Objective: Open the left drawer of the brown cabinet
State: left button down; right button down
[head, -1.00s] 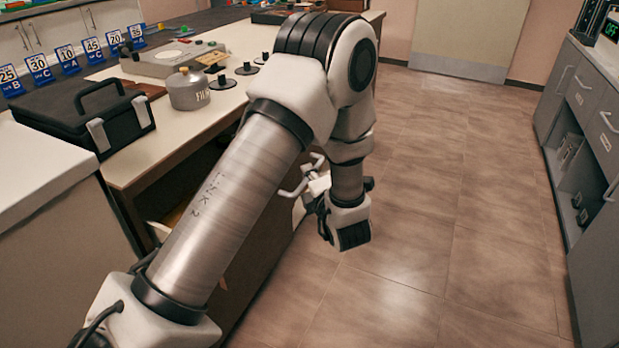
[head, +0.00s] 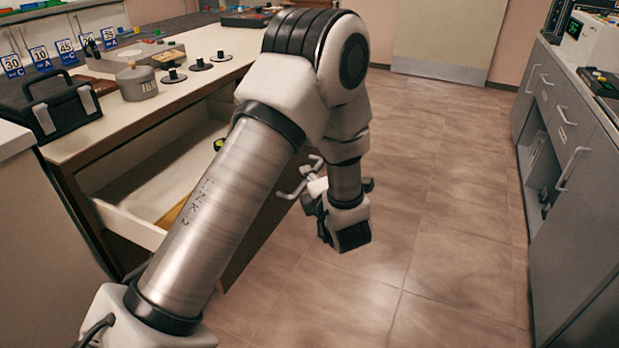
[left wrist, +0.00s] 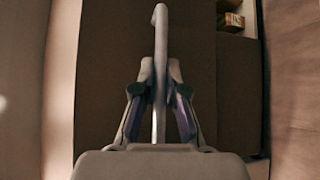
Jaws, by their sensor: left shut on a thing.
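The brown cabinet (head: 72,205) stands under the light worktop at the left in the head view. Its drawer (head: 128,222) is pulled out, with its pale inside showing; my left arm hides part of it. The drawer's brown front (head: 262,238) faces the aisle. The bar handle (head: 290,188) sticks out from it. My left gripper (head: 318,190) is at this handle. In the left wrist view the handle (left wrist: 160,50) runs between the two fingers of my gripper (left wrist: 158,95), which are shut on it. My right gripper is in neither view.
A yellow thing (head: 172,213) lies in the drawer. A black case (head: 50,108), a grey film canister (head: 137,82) and several numbered blue signs stand on the worktop (head: 205,85). Grey cabinets (head: 580,150) line the right side. The floor (head: 440,200) between is clear.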

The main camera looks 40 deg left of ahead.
pick_arm(q)
jog(key=c, duration=1.2)
grip_release()
jog(key=v, duration=0.7)
jog(key=shift+d, duration=0.2)
jog(key=shift+s, duration=0.15)
